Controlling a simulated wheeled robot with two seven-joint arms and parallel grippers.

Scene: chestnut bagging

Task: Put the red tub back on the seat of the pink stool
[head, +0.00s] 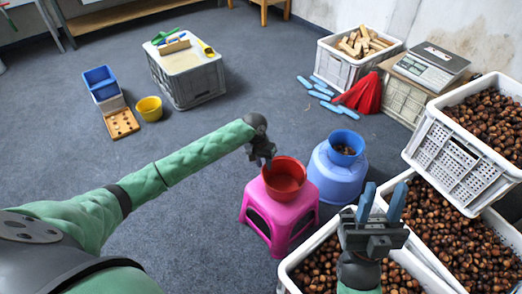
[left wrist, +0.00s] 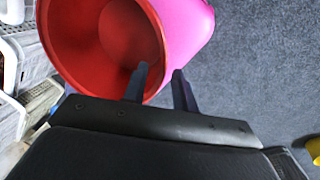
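The red tub (head: 285,176) stands upright on the seat of the pink stool (head: 283,215) in the head view. In the left wrist view the red tub (left wrist: 75,25) shows its open mouth, with the pink stool (left wrist: 190,30) behind it. My left gripper (head: 262,162) is at the tub's far left rim. In the left wrist view its fingers (left wrist: 160,78) are apart, one over the tub's inside and one outside the rim; contact is unclear. My right gripper (head: 381,203) is open and empty, above the front crate of chestnuts.
A blue tub (head: 343,139) sits on a blue stool (head: 336,178) right behind the pink one. Crates of chestnuts (head: 470,172) fill the right side. A crate with a scale (head: 430,66), red bags (head: 362,94) and a wood crate (head: 338,68) stand behind.

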